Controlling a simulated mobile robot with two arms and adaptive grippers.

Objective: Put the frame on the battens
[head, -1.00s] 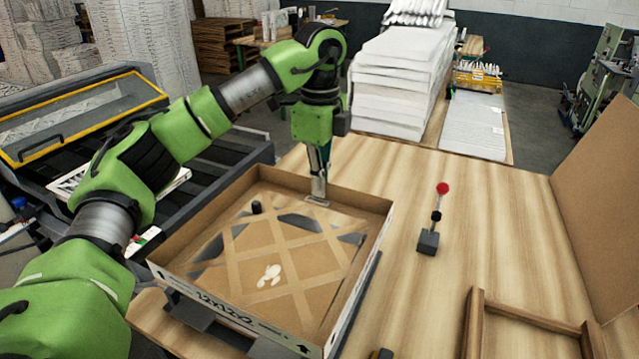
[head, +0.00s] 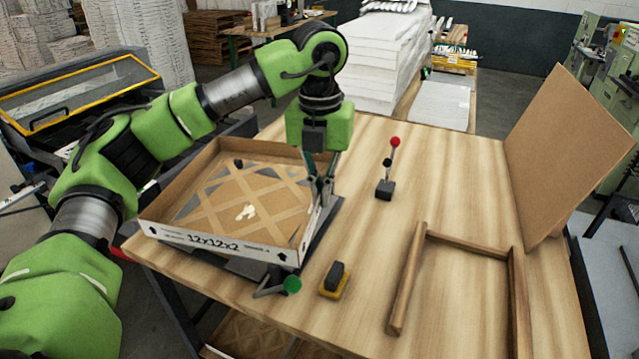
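The cardboard frame (head: 222,242), marked 12x12x2 with a lattice bottom, lies on a dark fixture at the table's left edge, in the head view. My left gripper (head: 322,190) points down at the frame's right wall, with its fingers by the wall's top edge. Whether the fingers are closed on the wall cannot be told. The wooden battens (head: 408,280) form a U-shape lying on the table at the front right, and nothing lies on them. My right gripper is out of view.
A red-knobbed lever (head: 386,188) stands mid-table. A green-knobbed clamp (head: 291,284) and a yellow-and-black block (head: 335,281) sit between frame and battens. A brown board (head: 565,155) stands upright at the right. White stacks (head: 385,60) rise behind the table.

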